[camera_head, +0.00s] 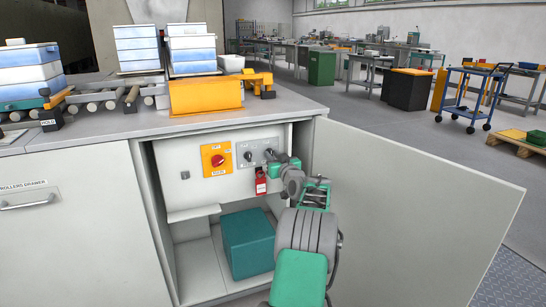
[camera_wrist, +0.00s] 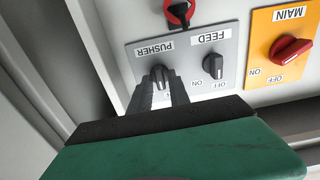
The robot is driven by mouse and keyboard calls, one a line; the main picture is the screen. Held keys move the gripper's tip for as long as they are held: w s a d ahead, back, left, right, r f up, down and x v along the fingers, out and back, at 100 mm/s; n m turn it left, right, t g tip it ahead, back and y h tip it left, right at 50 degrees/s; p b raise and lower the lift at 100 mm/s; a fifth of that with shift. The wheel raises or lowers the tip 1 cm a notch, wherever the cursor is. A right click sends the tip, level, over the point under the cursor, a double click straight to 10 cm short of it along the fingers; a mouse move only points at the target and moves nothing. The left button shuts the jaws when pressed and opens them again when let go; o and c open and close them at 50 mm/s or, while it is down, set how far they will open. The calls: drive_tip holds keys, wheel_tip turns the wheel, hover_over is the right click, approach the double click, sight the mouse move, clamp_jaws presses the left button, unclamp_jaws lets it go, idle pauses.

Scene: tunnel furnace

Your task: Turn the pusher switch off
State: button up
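The pusher switch (camera_wrist: 160,75) is a dark rotary knob under the upside-down PUSHER label on a grey plate in the wrist view. My gripper (camera_wrist: 162,88) has its two dark fingers at the knob, one on each side. Whether they press on it is not clear. The fingers cover most of the position marks by this knob, so its setting is hard to read. In the head view my gripper (camera_head: 273,160) reaches into the open cabinet at the grey switch plate (camera_head: 258,149), and the arm hides part of the plate.
The FEED knob (camera_wrist: 214,66) is close beside the pusher switch. A red MAIN switch (camera_wrist: 289,50) sits on an orange plate. A red padlock tag (camera_head: 261,182) hangs near my gripper. The cabinet door (camera_head: 410,215) stands open at right; a teal box (camera_head: 247,243) sits below.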

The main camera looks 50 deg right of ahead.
drive_tip(key=shift+o, duration=0.9)
drive_tip(key=shift+r, duration=0.1)
drive_tip(key=p+v, duration=0.2)
drive_tip(key=v, duration=0.6)
